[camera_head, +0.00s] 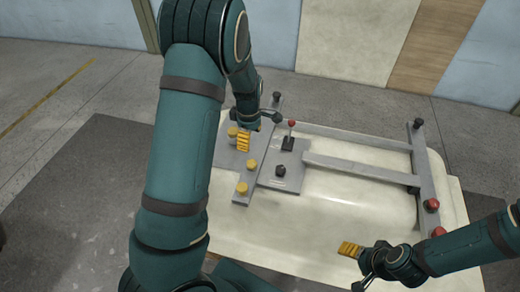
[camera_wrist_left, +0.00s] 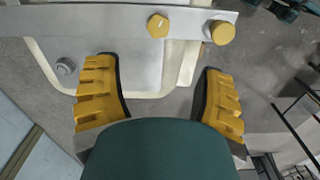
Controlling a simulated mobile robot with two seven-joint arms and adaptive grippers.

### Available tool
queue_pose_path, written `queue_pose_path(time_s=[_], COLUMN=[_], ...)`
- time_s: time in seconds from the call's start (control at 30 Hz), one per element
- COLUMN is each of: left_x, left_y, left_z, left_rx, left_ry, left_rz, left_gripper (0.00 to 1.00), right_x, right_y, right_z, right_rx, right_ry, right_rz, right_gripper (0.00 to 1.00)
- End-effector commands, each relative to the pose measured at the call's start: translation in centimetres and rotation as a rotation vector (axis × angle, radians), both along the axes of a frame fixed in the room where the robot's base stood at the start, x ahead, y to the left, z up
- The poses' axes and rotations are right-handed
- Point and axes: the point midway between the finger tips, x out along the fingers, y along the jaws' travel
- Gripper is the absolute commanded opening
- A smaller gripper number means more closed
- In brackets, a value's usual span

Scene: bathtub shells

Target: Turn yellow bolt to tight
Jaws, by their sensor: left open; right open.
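In the head view, yellow bolts stand on the left side of the grey fixture: one at the far left (camera_head: 232,132), one in the middle (camera_head: 253,164) and one nearest me (camera_head: 242,188). My left gripper (camera_head: 243,141), with yellow ribbed fingers, is beside the far-left bolt. In the left wrist view its fingers (camera_wrist_left: 160,75) are wide apart with nothing between them. Beyond the fingertips, a grey bar carries a hex-headed yellow bolt (camera_wrist_left: 158,26) and a taller-looking one (camera_wrist_left: 222,32). My right gripper (camera_head: 350,249) is open and empty over the shell's near right part.
The cream shell (camera_head: 350,215) lies under the grey frame. A red-knobbed lever (camera_head: 291,124) and a black bolt (camera_head: 280,170) stand right of the yellow bolts. Red bolts (camera_head: 431,205) sit on the right bar, with a dark bolt (camera_head: 417,123) at its far end.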

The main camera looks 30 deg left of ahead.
Motion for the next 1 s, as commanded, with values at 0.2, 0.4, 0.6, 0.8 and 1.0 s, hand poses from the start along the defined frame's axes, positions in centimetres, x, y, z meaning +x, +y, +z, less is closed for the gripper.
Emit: queue_pose_path(time_s=[0.2,0.4,0.6,0.8,1.0], left_x=[-0.1,-0.1,-0.1,0.0,0.0], left_y=[-0.1,0.0,0.0,0.0,0.0], left_z=[-1.4,-5.1,-9.0,-12.1,-13.6], left_rx=[0.0,-0.001,-0.001,0.0,0.0], left_ry=[0.003,0.004,0.004,0.0,-0.001], left_rz=[-0.002,-0.003,-0.001,-0.003,-0.003], left_gripper=[0.7,0.7,0.7,0.7,0.7], right_x=[0.0,-0.1,0.0,0.0,0.0], right_y=[0.0,0.0,0.0,0.0,0.1], right_z=[-0.2,-0.6,-1.0,-1.3,-1.3], right_rx=[-0.001,-0.001,-0.002,-0.003,-0.003], right_ry=[0.001,0.001,0.001,0.002,0.002], right_rz=[0.0,0.0,0.0,0.0,0.0], right_gripper=[0.69,0.69,0.69,0.69,0.69])
